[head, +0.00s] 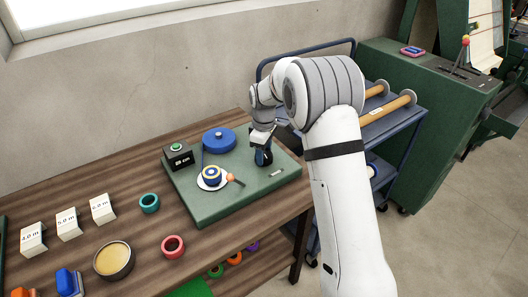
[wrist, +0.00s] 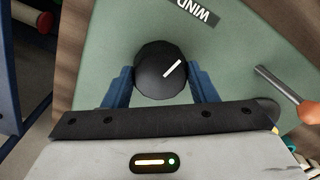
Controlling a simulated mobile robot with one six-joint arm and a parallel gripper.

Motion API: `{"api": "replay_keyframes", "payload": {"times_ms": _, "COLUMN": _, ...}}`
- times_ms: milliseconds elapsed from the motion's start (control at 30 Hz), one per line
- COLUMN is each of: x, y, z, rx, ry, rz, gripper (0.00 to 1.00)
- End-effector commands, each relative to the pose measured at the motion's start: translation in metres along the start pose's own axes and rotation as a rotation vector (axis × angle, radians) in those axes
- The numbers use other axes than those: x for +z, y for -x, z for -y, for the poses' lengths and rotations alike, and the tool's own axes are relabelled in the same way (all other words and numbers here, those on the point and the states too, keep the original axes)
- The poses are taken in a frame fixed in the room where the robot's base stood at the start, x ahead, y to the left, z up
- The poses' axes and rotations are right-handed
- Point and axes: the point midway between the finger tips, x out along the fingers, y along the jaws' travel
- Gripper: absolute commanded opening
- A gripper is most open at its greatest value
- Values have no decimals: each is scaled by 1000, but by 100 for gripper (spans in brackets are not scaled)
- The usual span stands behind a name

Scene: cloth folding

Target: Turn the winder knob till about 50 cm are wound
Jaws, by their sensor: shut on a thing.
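The black winder knob (wrist: 162,70) with a white pointer line is in the middle of the wrist view, below a label that reads WIND (wrist: 197,12). My gripper (wrist: 162,85) has its blue fingers on both sides of the knob, shut on it. In the head view my gripper (head: 263,156) is low over the right part of the green winder board (head: 215,207) and hides the knob. A black counter box (head: 178,157) shows a cm reading too small to read surely.
An orange-tipped lever (head: 234,179) is left of my gripper; its shaft also shows in the wrist view (wrist: 278,84). Label blocks (head: 67,224), tape rings (head: 149,203) and a round tin (head: 114,261) are on the wooden table. A blue cart (head: 402,125) stands behind my arm.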

Motion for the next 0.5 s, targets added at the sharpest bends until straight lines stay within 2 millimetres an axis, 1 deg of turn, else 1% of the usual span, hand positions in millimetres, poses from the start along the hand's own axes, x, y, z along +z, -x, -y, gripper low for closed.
{"api": "replay_keyframes", "payload": {"times_ms": 500, "x": -2, "y": 1, "z": 0, "rx": 2, "ry": -489, "rz": -4, "gripper": 29}}
